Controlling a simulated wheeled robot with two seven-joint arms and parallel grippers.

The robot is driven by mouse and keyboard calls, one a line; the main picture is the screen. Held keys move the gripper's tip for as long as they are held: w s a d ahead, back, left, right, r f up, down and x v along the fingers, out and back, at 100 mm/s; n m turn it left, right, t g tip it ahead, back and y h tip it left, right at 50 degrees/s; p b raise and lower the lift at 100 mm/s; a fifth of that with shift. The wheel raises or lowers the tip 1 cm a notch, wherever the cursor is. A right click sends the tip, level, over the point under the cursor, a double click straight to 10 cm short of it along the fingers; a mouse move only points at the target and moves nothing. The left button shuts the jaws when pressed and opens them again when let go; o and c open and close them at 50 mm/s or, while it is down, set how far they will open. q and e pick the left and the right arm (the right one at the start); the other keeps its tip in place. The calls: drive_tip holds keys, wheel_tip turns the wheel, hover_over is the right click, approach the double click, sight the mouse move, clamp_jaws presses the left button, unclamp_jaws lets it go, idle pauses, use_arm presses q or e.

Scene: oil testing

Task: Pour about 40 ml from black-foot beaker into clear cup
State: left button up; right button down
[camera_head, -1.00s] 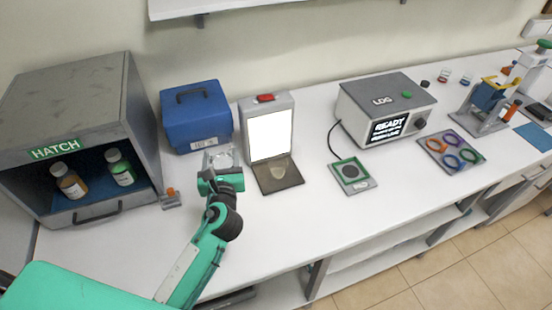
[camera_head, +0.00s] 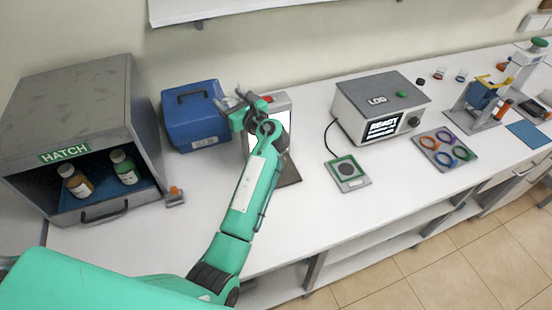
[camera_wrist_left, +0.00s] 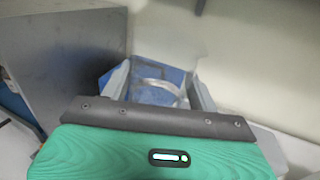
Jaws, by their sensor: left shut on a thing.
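My left gripper (camera_head: 240,100) is raised in front of the white lit panel, above the bench. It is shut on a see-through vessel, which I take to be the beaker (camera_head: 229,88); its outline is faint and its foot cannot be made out. In the left wrist view, the gripper's fingers (camera_wrist_left: 160,92) stand on both sides of the clear vessel (camera_wrist_left: 158,86), with the blue case showing through it. The clear cup is hidden behind my left arm in the head view. I cannot tell the liquid level. My right gripper is not in view.
The lit panel stand (camera_head: 283,130) has a dark base (camera_head: 288,174). A blue case (camera_head: 192,125) and the hatch box (camera_head: 75,110) with two bottles stand left. The front bench between is clear.

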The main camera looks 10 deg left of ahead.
use_arm(q)
drive_tip(key=shift+r, duration=0.1)
drive_tip(key=shift+d+m+t+y+b, duration=0.3)
drive_tip(key=shift+d+b, duration=0.05)
drive_tip(key=shift+b, duration=0.7)
drive_tip(key=d+m+t+y+b, duration=0.2)
drive_tip(key=m+b, duration=0.1)
drive_tip(key=b, duration=0.3)
drive_tip(key=shift+d+t, duration=0.1)
drive_tip(key=shift+t, duration=0.3)
drive_tip(key=m+t+b, duration=0.1)
drive_tip(key=m+t, duration=0.1)
drive_tip(key=d+m+t+b, duration=0.1)
drive_tip(key=m+t+b, duration=0.1)
drive_tip(key=m, duration=0.1)
drive_tip(key=m+t+h+b, duration=0.1)
drive_tip(key=m+t, duration=0.1)
drive_tip(key=m, duration=0.1)
drive_tip(key=shift+d+t+b, duration=0.4)
drive_tip(key=shift+f+m+t+h, duration=0.25)
drive_tip(key=shift+m+t+h, duration=0.25)
drive_tip(key=shift+m+t, duration=0.15)
drive_tip(key=shift+f+m+t+h, duration=0.2)
drive_tip(key=shift+m+t+h, duration=0.35)
drive_tip(key=shift+m, duration=0.1)
drive_tip(key=shift+r+m+t+h, duration=0.25)
drive_tip(key=shift+m+t+h, duration=0.25)
drive_tip(key=shift+m, duration=0.2)
